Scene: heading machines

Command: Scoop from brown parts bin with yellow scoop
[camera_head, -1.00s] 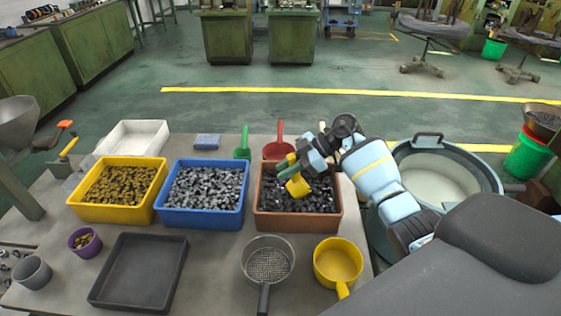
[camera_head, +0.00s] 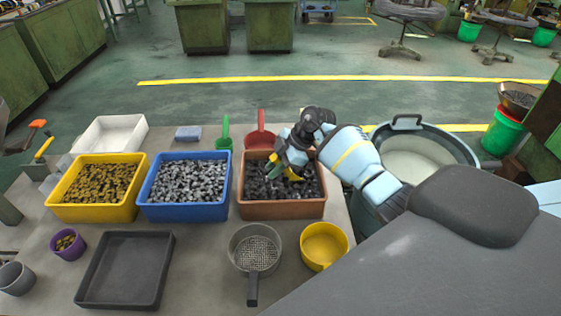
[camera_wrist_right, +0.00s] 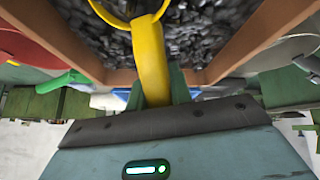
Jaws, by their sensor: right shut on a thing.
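The brown parts bin (camera_head: 283,209) stands at the right of the table, filled with dark parts (camera_head: 308,187). My right gripper (camera_head: 276,171) is over the bin and low, near the parts. It is shut on the yellow scoop (camera_head: 292,174), mostly hidden behind the gripper in the head view. In the right wrist view the scoop's yellow handle (camera_wrist_right: 151,60) runs from the gripper to a round rim among the dark parts; how deep the scoop sits is hard to tell. The brown bin's walls (camera_wrist_right: 235,55) show on both sides there. My left gripper is not in view.
A blue bin (camera_head: 185,212) and a yellow bin (camera_head: 95,213) stand left of the brown one. A red scoop (camera_head: 260,139) lies behind it. In front are a sieve (camera_head: 254,250), a yellow pan (camera_head: 323,246) and an empty black tray (camera_head: 125,270). A large drum (camera_head: 425,150) stands right.

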